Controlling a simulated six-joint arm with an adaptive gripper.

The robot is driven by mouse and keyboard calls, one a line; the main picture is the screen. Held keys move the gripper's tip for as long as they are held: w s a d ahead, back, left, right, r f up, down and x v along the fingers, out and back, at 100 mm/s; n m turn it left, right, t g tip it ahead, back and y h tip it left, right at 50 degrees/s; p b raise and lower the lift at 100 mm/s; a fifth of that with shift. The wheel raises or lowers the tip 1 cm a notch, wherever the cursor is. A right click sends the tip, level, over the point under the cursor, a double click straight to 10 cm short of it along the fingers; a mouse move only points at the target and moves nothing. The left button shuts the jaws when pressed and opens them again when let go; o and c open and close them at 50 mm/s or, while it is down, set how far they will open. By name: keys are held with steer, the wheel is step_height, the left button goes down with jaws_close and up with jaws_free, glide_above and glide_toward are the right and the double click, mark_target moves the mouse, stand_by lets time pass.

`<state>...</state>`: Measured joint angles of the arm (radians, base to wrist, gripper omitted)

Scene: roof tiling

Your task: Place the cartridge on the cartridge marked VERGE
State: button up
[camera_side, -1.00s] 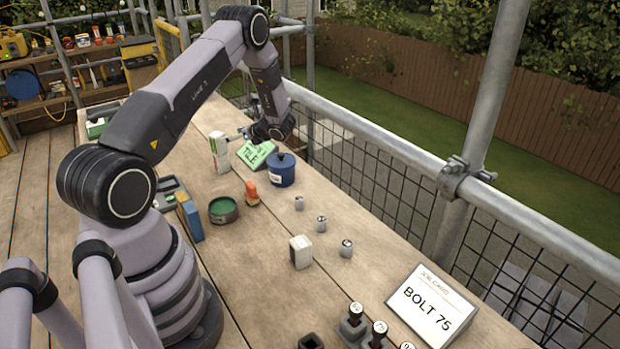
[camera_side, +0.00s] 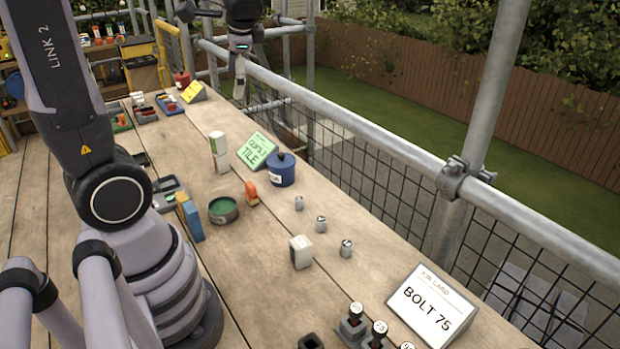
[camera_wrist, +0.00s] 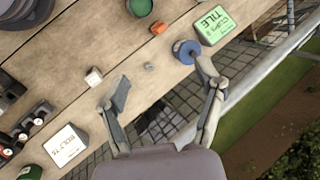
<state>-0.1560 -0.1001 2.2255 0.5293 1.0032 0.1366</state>
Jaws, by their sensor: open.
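Two white cartridges stand one on the other beside the green card in the side view. The upper cartridge (camera_side: 217,141) has a green patch and sits slightly askew on the lower cartridge (camera_side: 222,163). Any marking on them is too small to read. My gripper (camera_side: 239,88) is raised high, behind and apart from the stack. In the wrist view my gripper (camera_wrist: 163,82) has its fingers spread with nothing between them. The stack is out of the wrist view.
A blue lidded pot (camera_side: 281,171), an orange item (camera_side: 251,193), a green-filled tin (camera_side: 223,210) and a white block (camera_side: 301,252) stand on the bench. The green card (camera_side: 256,150) stands beside the stack. A rail (camera_side: 380,135) runs along the right.

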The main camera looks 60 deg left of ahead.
steer(key=s+d+r+n+t+h, duration=0.3)
steer(key=s+d+t+h, duration=0.2)
steer(key=s+d, duration=0.4)
steer(key=d, duration=0.3)
steer(key=shift+s+d+t, duration=0.2)
steer(key=shift+s+t, duration=0.1)
stand_by(0.4)
